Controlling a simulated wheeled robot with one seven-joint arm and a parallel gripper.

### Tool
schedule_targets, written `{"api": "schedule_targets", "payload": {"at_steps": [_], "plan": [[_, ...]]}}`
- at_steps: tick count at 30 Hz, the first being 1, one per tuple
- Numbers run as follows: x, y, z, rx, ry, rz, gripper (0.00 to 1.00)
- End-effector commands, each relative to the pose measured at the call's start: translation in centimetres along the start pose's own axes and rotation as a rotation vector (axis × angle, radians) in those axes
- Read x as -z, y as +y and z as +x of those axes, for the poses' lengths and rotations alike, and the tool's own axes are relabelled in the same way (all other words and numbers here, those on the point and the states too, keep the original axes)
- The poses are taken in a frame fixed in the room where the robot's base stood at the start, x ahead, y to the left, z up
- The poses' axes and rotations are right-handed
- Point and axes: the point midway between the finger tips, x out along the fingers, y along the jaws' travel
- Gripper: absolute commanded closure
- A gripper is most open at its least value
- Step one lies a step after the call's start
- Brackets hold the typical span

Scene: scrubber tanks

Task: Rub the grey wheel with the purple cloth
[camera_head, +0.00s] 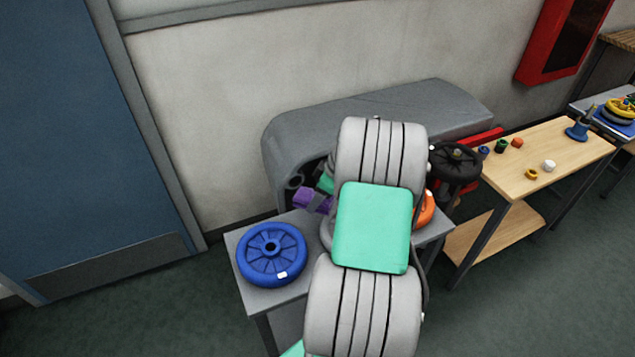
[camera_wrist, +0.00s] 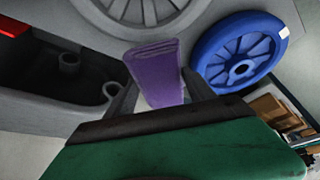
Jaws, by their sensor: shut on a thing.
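The purple cloth, a folded block, is gripped between the two fingers of my gripper (camera_wrist: 160,98); its far end points at the grey wheel in the wrist view (camera_wrist: 153,70). The cloth (camera_head: 313,200) also shows left of my arm in the head view. The grey wheel (camera_wrist: 138,10) has spokes and is cut off by the top edge of the wrist view. In the head view my arm hides most of it. The cloth's end overlaps the wheel's near rim in the picture; I cannot tell whether they touch.
A blue wheel (camera_head: 271,254) lies on the grey table (camera_head: 245,290) left of my arm. A grey machine housing (camera_head: 300,135) stands behind. A black wheel (camera_head: 456,162) and an orange part (camera_head: 425,210) are right of my arm. A wooden table (camera_head: 520,180) with small parts stands further right.

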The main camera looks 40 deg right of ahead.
Motion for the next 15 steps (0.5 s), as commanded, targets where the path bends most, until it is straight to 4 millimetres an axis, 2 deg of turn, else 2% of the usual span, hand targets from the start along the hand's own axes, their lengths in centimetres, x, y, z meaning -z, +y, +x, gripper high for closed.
{"api": "schedule_targets", "payload": {"at_steps": [9, 15], "plan": [[1.8, -0.3, -2.7, 0.004, 0.000, -0.013, 0.81], [2.5, -0.5, -3.6, 0.007, 0.000, -0.018, 0.81]]}}
